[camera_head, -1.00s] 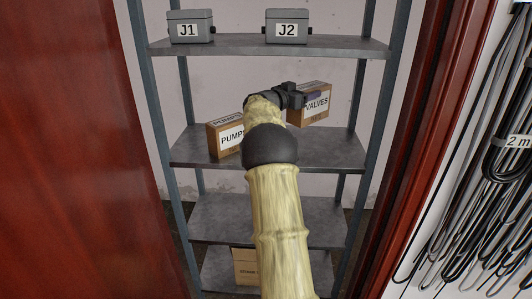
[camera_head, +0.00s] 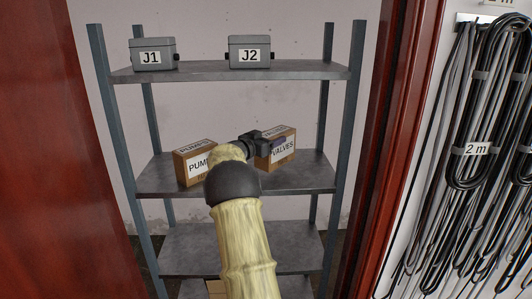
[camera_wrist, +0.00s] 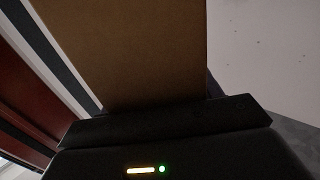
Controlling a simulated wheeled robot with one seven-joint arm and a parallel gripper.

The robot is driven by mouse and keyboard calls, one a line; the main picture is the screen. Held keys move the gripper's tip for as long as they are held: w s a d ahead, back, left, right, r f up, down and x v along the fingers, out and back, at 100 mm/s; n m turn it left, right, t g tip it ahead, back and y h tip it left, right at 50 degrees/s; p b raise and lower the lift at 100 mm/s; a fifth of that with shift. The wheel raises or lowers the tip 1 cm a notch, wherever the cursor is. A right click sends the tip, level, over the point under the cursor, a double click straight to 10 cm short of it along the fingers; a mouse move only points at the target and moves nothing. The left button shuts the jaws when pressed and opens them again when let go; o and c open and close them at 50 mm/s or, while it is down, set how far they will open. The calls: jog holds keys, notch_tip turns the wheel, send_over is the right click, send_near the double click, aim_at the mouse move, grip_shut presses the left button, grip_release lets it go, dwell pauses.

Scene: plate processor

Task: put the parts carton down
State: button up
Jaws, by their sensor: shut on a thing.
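The parts carton, a brown box with a white label reading VALVES (camera_head: 282,150), is at the middle shelf (camera_head: 310,180), right of centre in the head view. My gripper (camera_head: 268,139) is shut on it, with the dark jaws across its upper part. In the wrist view the carton's plain brown face (camera_wrist: 150,50) fills the upper middle, above the dark gripper body. The carton looks upright. Its lower edge is close to the shelf surface, but I cannot tell whether it touches.
A PUMPS carton (camera_head: 197,163) stands left on the same shelf. Grey boxes J1 (camera_head: 153,54) and J2 (camera_head: 250,52) are on the shelf above. Uprights (camera_head: 349,120) and a red door frame (camera_head: 400,130) flank the space. Cables (camera_head: 470,120) hang at right.

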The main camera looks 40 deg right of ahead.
jog(key=shift+f, duration=0.35)
jog(key=shift+f+p, duration=0.5)
jog(key=shift+f, duration=1.35)
jog(key=shift+f, duration=0.1)
jog(key=o, duration=1.4)
jog(key=shift+f, duration=0.15)
jog(key=shift+o, duration=0.2)
jog(key=shift+r, duration=0.2)
jog(key=shift+a+f, duration=0.1)
jog(key=shift+a, duration=0.15)
jog(key=s+a+b, duration=0.1)
jog(key=a+b, duration=0.3)
jog(key=a, duration=0.7)
jog(key=shift+a+b, duration=0.25)
jog(key=shift+b, duration=0.1)
